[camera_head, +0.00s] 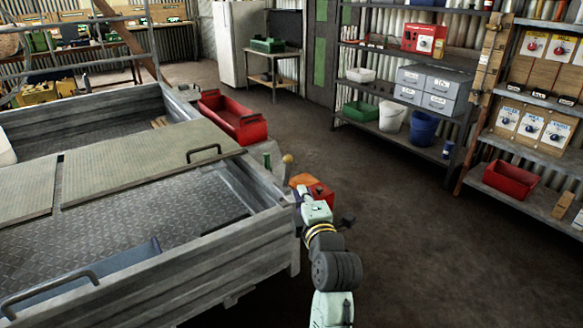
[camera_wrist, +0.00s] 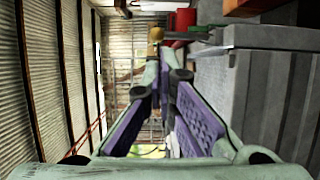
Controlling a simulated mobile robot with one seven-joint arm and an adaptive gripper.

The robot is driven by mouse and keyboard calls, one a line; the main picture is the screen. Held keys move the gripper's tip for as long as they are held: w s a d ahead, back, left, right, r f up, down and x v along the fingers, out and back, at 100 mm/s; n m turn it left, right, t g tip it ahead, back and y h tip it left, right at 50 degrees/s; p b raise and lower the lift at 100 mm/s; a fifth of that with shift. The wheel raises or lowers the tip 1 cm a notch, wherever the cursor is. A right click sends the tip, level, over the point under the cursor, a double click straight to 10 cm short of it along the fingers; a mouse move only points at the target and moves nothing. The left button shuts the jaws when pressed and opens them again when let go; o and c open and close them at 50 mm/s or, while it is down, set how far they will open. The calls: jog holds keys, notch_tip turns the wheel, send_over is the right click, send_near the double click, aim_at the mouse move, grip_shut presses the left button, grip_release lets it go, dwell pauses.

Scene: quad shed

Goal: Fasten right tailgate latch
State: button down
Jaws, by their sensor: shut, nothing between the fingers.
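The grey quad trailer bed (camera_head: 165,270) fills the left of the head view. At its far right corner stands a lever with a round tan knob (camera_head: 287,158), beside a small green part (camera_head: 267,159). I cannot tell for sure which of these belongs to the right tailgate latch. My gripper (camera_head: 298,194) is beside the bed's right-hand corner, below and in front of the knob, partly hidden by my wrist. In the wrist view my gripper (camera_wrist: 166,82) is shut and empty, its purple-padded fingers beside the grey side wall (camera_wrist: 262,95). The tan knob (camera_wrist: 156,33) shows beyond the fingertips.
A red tray (camera_head: 232,117) sits at the bed's far edge. An orange-topped red box (camera_head: 320,192) is just behind my wrist. Shelves with a blue bucket (camera_head: 422,128) and grey drawers (camera_head: 427,88) line the back right. The floor (camera_head: 440,250) to the right is clear.

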jog(key=p, duration=0.4)
send_near(289, 162)
jog(key=x, duration=0.5)
jog(key=shift+w, duration=0.2)
jog(key=shift+x, duration=0.75)
jog(key=shift+w+r, duration=0.1)
jog(key=shift+w, duration=0.05)
jog(key=shift+a+g, duration=0.2)
jog(key=shift+g, duration=0.1)
jog(key=shift+w, duration=0.1)
